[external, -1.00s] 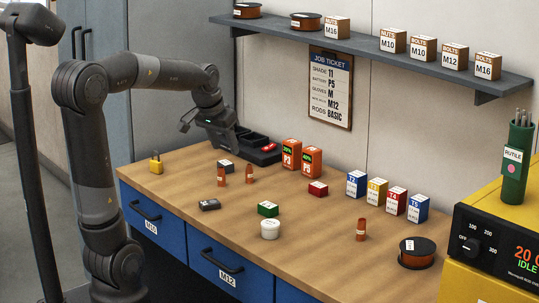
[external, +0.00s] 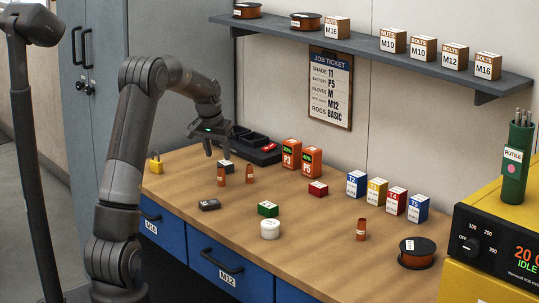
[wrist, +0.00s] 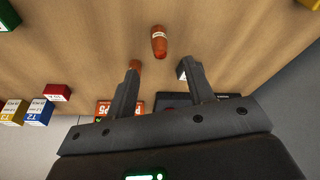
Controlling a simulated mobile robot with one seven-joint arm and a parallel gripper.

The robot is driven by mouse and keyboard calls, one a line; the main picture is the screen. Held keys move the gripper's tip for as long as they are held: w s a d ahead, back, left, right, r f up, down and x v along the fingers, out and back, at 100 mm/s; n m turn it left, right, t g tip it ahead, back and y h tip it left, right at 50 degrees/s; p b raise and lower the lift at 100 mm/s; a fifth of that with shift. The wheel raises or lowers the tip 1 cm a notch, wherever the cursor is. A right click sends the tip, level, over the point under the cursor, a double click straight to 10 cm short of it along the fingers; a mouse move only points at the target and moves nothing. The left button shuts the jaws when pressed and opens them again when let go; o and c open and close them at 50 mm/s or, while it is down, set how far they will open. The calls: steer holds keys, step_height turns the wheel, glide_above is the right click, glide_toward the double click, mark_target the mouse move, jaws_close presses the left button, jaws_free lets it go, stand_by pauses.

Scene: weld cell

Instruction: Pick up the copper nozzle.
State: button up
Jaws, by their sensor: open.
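Two copper-coloured, nozzle-like pieces stand near each other on the bench in the external view, a left one (external: 221,176) and a right one (external: 250,174). A third similar piece (external: 361,230) stands farther right; I cannot tell the pieces' types apart. My gripper (external: 218,154) is open and empty, pointing down just above and behind the left piece. In the wrist view my gripper (wrist: 161,66) has the left piece (wrist: 159,42) beyond the gap between its fingertips. The right piece (wrist: 134,65) is partly hidden behind the left finger.
A small dark box (external: 226,166) stands close under my gripper. A black tray (external: 268,158) and orange batteries (external: 291,154) are behind. A yellow padlock (external: 155,163), a dark small block (external: 209,204), a green box (external: 268,209) and a white jar (external: 270,229) stand around.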

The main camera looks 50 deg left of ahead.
mark_target(221, 168)
steer(key=x, duration=0.9)
steer(key=shift+a+f, duration=0.1)
steer(key=shift+f, duration=0.15)
steer(key=shift+c, duration=0.6)
jaws_close()
steer(key=shift+r, duration=0.15)
